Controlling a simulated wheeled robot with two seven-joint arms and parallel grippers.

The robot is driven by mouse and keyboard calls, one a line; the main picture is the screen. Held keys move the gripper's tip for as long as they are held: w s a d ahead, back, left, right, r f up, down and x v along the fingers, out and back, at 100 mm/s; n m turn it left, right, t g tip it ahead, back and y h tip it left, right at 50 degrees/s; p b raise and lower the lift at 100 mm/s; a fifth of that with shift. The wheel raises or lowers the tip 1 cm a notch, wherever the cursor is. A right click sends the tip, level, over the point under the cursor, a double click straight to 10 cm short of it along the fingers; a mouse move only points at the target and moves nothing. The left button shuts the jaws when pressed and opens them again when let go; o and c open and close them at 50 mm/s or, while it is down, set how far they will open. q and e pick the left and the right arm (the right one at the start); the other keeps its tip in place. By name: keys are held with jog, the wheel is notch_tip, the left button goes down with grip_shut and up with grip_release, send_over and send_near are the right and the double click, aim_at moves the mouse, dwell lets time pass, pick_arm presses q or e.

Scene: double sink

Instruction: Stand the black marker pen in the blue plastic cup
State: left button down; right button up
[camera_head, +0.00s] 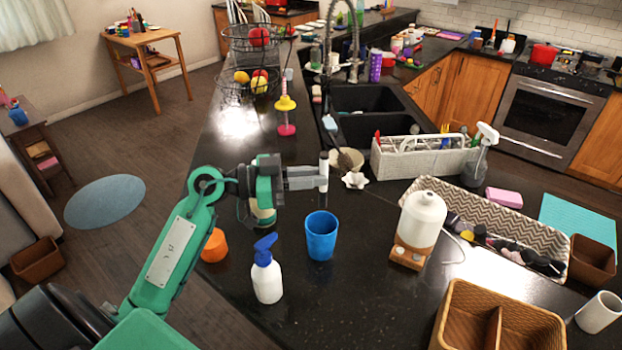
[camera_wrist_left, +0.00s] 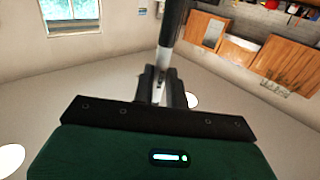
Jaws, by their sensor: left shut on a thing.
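My left gripper (camera_head: 318,178) reaches in from the left above the dark counter and is shut on the marker pen (camera_head: 324,160). In the head view the pen is roughly upright and its light-coloured part shows at the fingertips. In the left wrist view the pen (camera_wrist_left: 173,25) is black with a white band, between the fingers (camera_wrist_left: 162,88). The blue plastic cup (camera_head: 321,236) stands upright on the counter, below the gripper in the picture, apart from the pen. The cup's inside bottom is hidden. My right gripper is not in view.
A white spray bottle with a blue head (camera_head: 266,272) stands left of the cup, with an orange cup (camera_head: 214,246) behind it. A white dispenser (camera_head: 420,225) stands to the right. A grey caddy (camera_head: 425,158) and the black sink (camera_head: 365,98) lie farther back.

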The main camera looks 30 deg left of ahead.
pick_arm(q)
notch_tip(320, 180, down, 10)
jog(key=b, duration=0.5)
jog(key=shift+f, duration=0.25)
dwell(0.5)
jog(key=c, duration=1.3)
grip_release()
jog(key=shift+c, duration=0.2)
jog(key=b+v, duration=0.3)
jog(key=v, duration=0.4)
jog(key=shift+s+a, duration=0.15)
jog(key=shift+a, duration=0.05)
